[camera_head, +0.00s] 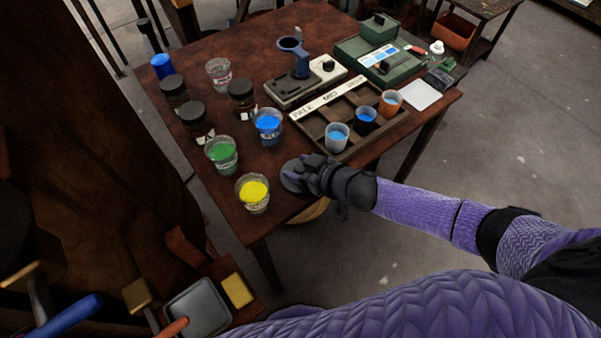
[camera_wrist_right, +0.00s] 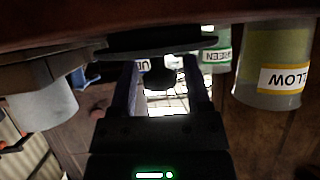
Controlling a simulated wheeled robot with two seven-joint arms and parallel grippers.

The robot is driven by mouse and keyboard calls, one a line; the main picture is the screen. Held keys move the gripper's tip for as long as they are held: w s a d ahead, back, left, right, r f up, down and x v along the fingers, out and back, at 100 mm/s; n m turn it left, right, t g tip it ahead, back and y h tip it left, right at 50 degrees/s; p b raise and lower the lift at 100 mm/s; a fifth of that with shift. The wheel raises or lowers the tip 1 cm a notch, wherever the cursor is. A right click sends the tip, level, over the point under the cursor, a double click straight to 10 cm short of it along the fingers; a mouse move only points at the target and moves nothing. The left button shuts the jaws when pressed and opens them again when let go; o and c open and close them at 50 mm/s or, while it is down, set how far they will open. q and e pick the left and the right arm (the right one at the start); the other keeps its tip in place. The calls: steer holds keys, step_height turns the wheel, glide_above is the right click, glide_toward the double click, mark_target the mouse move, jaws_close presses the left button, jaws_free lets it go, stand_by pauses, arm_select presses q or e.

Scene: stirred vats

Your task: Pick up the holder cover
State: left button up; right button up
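The holder cover (camera_head: 291,174) appears to be the dark round disc lying at the front edge of the wooden table, right of the yellow cup. In the right wrist view the dark disc (camera_wrist_right: 160,46) shows edge-on with a dark knob (camera_wrist_right: 160,78). My right gripper (camera_head: 312,176) is at the disc, partly hiding it. In the wrist view the fingers of my right gripper (camera_wrist_right: 168,88) stand on both sides of the knob, apart, with light gaps showing between. My left gripper is not in view.
A yellow cup (camera_head: 253,194) stands close left of the disc, with green (camera_head: 221,153) and blue (camera_head: 268,126) cups behind it. A compartment tray (camera_head: 312,128) with several small cups lies to the right. A blue-armed device (camera_head: 291,88) and green case (camera_head: 378,52) stand further back.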

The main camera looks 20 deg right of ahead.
jaws_close()
